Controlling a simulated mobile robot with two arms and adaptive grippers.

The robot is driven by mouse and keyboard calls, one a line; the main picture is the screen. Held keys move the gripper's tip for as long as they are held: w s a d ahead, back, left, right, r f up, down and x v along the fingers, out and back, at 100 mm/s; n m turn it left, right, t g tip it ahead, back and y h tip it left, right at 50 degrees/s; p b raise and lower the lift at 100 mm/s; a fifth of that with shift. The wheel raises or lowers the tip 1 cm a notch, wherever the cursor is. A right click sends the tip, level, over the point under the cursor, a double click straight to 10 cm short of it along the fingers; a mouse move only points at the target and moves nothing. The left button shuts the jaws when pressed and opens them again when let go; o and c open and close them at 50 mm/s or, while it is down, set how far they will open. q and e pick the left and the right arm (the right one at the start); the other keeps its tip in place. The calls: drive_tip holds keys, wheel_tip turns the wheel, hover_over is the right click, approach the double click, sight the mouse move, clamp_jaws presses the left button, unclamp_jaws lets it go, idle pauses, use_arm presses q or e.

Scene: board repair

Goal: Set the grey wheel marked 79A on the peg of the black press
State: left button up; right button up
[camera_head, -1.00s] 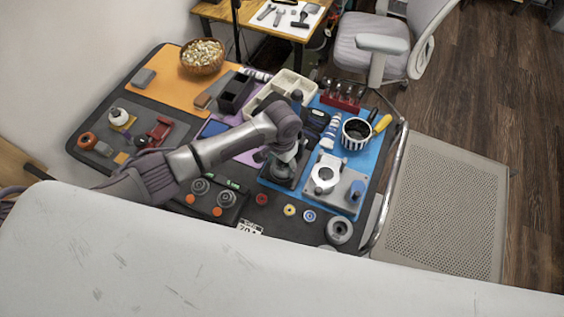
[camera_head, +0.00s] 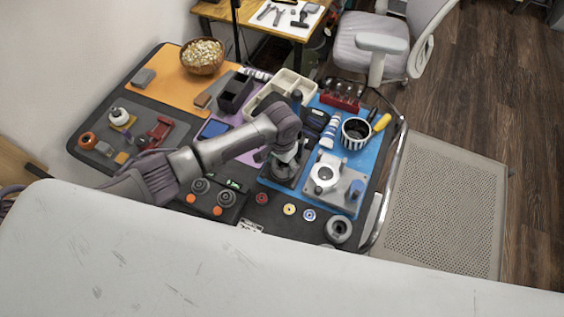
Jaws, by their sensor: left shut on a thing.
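My left gripper (camera_head: 287,157) points down over the black press (camera_head: 281,177) on the near-left part of the blue mat. It is shut on a small grey thing, seemingly the grey wheel, which the fingers and wrist mostly hide. I cannot read its marking. The press's peg is hidden under the gripper, and I cannot tell whether the wheel touches it. Another grey wheel (camera_head: 338,230) lies at the table's near right edge; no marking can be read on it. My right gripper is not in view.
A silver plate fixture (camera_head: 326,172) stands right of the press. A striped cup (camera_head: 355,134) and red rack (camera_head: 342,95) stand behind. A black box with two round knobs (camera_head: 212,196) is left of the press. Small coloured discs (camera_head: 289,209) lie in front.

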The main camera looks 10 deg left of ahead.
use_arm(q)
drive_tip(key=o, duration=1.3)
drive_tip(key=shift+f, duration=0.1)
drive_tip(key=shift+o, duration=0.3)
drive_tip(key=shift+r+p, duration=3.55)
drive_tip(key=shift+p, duration=0.45)
